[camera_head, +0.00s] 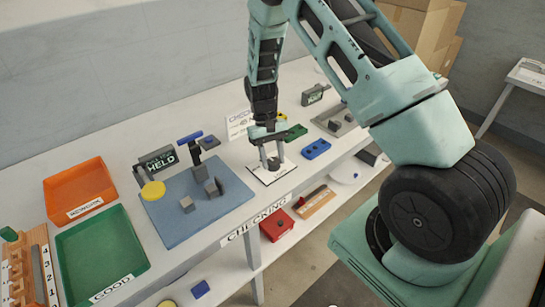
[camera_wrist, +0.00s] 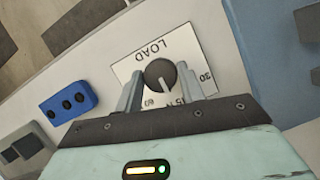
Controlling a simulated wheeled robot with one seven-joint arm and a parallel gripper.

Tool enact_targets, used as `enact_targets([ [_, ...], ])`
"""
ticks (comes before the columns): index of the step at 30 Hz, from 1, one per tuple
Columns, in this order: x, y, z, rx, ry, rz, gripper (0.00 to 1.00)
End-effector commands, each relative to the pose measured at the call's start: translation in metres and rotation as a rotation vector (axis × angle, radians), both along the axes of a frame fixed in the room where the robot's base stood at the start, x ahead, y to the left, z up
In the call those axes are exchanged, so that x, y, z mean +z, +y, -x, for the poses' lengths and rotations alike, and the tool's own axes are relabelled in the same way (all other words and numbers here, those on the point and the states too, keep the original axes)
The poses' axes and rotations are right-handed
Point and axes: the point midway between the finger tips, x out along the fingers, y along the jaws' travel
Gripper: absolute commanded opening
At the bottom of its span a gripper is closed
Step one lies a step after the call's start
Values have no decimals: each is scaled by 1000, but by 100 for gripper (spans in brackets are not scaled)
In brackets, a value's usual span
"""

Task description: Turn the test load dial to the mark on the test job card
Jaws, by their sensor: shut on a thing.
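The test load dial is a dark round knob (camera_wrist: 160,73) on a white plate (camera_wrist: 143,54) marked LOAD, with 30 and 60 readable beside it in the wrist view. My gripper (camera_wrist: 160,82) reaches down over the plate, one finger on each side of the knob, and is shut on it. In the head view my gripper (camera_head: 271,163) stands at the plate (camera_head: 280,174) near the bench's front edge and hides most of the knob. The exact mark the knob points at cannot be read. A white card (camera_head: 238,125) with small print stands behind; I cannot tell whether it is the job card.
Green (camera_head: 98,249) and orange (camera_head: 79,187) trays stand farther left. A blue block (camera_head: 316,149) with dark holes is close on the right.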

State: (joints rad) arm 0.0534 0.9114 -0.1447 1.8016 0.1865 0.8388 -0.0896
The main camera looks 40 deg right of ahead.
Motion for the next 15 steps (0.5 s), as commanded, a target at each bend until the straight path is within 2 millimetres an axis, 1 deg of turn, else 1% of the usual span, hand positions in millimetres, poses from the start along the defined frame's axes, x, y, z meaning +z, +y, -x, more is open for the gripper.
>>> enact_targets([
  [2, 1, 0, -3, 1, -10, 2, 16],
  [3, 1, 0, -3, 1, -9, 2, 50],
  [4, 1, 0, -3, 1, -9, 2, 58],
  [5, 1, 0, -3, 1, -8, 1, 60],
  [12, 1, 0, -1, 1, -4, 1, 60],
  [15, 3, -1, -3, 1, -5, 1, 60],
])
